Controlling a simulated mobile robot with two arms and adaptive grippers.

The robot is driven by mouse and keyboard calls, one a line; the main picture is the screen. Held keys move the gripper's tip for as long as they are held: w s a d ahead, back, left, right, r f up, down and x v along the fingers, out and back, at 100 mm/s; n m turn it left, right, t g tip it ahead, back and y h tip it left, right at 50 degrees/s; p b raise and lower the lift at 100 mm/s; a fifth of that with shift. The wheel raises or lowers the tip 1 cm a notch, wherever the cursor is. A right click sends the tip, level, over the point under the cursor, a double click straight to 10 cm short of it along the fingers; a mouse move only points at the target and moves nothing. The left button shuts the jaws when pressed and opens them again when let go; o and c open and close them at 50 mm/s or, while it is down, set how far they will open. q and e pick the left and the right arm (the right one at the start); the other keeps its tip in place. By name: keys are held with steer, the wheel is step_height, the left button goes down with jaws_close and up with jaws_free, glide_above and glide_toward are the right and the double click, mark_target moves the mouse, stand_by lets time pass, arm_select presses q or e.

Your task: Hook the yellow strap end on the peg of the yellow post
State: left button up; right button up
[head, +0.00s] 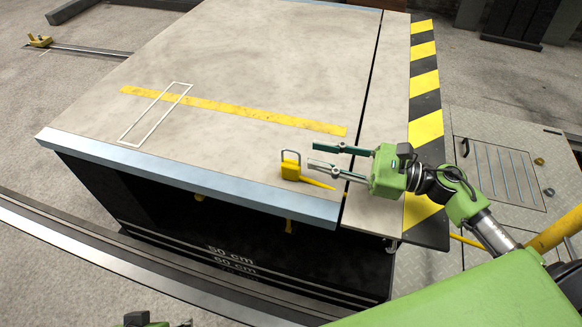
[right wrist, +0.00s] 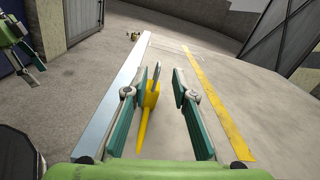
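The yellow strap end (head: 290,170), with a grey metal loop on top, sits on the pale deck close to its blue-grey front edge. A yellow tail runs right from it. My right gripper (head: 322,155) is open and low over the deck, its fingertips just right of the strap end. In the right wrist view the strap end (right wrist: 151,98) shows between the open fingers, nearer the left one. A thick slanted yellow bar (head: 556,230) shows at the right edge; I cannot tell whether it is the yellow post, and no peg shows. Only a bit of my left gripper (head: 140,321) shows.
The deck (head: 250,60) has a yellow stripe (head: 235,110) and a white rectangular outline (head: 155,114). A dark recess lies below its front edge. A black-and-yellow strip (head: 424,90) and a metal plate lie right. A small yellow item (head: 40,41) lies far left. The middle deck is clear.

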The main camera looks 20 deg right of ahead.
mark_target(299, 153)
steer(key=shift+f+x, duration=0.2)
steer(key=shift+x, duration=2.5)
jaws_close()
